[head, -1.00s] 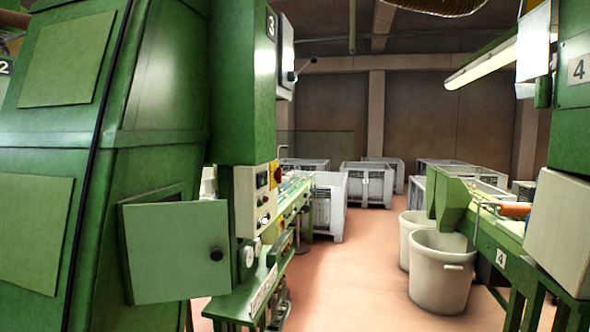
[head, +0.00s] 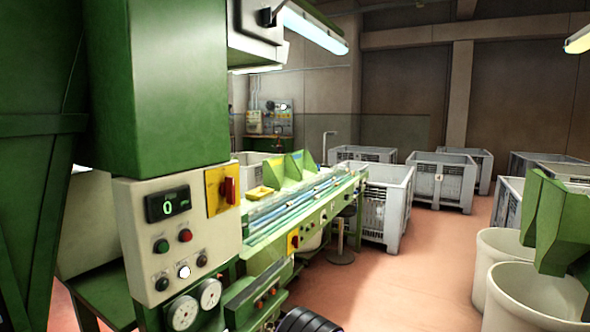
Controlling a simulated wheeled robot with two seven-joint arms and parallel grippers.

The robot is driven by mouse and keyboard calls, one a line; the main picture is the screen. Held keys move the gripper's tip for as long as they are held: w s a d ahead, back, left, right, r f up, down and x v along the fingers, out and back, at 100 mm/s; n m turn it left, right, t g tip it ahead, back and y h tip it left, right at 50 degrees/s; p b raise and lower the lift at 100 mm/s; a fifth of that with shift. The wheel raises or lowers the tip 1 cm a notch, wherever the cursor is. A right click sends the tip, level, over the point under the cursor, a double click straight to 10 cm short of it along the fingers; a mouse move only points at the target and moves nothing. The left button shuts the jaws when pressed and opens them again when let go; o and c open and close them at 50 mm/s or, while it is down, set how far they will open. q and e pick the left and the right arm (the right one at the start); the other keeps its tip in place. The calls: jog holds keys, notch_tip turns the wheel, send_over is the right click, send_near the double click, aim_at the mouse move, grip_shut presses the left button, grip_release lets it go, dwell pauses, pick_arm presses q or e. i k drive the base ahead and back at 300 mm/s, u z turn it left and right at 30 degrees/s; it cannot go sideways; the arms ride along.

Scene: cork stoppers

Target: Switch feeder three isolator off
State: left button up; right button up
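The green feeder machine (head: 160,80) stands close on the left; the plate with number 3 seen earlier is out of view. Its cream control panel (head: 200,255) faces me, with a lit display, buttons and dials. At the panel's upper right is a yellow plate (head: 213,192) with a red rotary switch handle (head: 230,190), which looks upright. A grey box (head: 250,22) with a dark lever (head: 272,14) is above, cut off by the top edge. I cannot tell which of these is the isolator.
A green conveyor bench (head: 290,225) runs back from the panel, with another red switch on its side. A stool (head: 341,255) stands beside it. Grey crates (head: 440,180) and white bins (head: 535,300) stand beyond and right. Open floor (head: 400,280) lies between.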

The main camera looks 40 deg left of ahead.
aim_at(227, 189)
jog(key=i, duration=2.05)
jog(key=u, duration=3.4)
